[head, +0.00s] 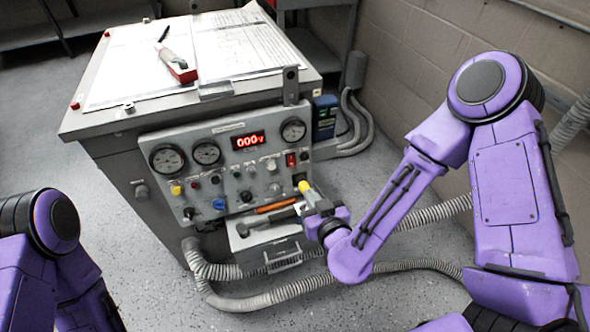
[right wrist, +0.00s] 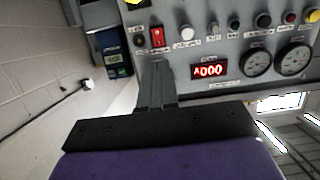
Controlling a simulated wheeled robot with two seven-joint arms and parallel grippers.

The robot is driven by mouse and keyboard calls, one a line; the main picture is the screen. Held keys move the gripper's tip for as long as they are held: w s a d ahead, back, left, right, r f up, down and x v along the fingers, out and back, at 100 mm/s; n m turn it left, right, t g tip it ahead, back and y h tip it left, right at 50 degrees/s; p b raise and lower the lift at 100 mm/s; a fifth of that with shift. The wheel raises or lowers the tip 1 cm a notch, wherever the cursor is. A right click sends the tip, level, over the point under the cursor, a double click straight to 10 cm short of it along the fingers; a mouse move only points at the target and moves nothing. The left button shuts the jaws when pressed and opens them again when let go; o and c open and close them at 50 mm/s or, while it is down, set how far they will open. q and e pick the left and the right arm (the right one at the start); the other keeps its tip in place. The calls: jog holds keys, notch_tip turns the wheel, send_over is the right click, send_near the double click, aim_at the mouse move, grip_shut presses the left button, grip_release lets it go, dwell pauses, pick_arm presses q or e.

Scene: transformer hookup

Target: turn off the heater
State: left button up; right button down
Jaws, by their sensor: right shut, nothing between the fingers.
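The grey control panel (head: 228,178) is on the front of a metal cabinet. It carries dials, knobs, lamps and a red display (head: 248,141) reading 000. A red rocker switch (head: 291,160) sits on its right side and shows in the right wrist view (right wrist: 157,36). Which control belongs to the heater is not legible. My right gripper (head: 307,193) is in front of the panel's lower right corner, by a yellow knob (head: 304,185). In the right wrist view its fingers (right wrist: 157,66) are shut and empty, pointing towards the red switch; contact cannot be told. My left gripper is out of view.
Papers and a red-and-grey tool (head: 176,65) lie on the cabinet top (head: 85,123). A grey box (head: 265,245) stands below the panel, with an orange-handled tool (head: 276,206) above it. Corrugated hoses (head: 270,298) run over the floor. A blue device (head: 325,117) hangs right of the panel.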

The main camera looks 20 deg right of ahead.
aim_at(290, 165)
jog(key=x, duration=1.4)
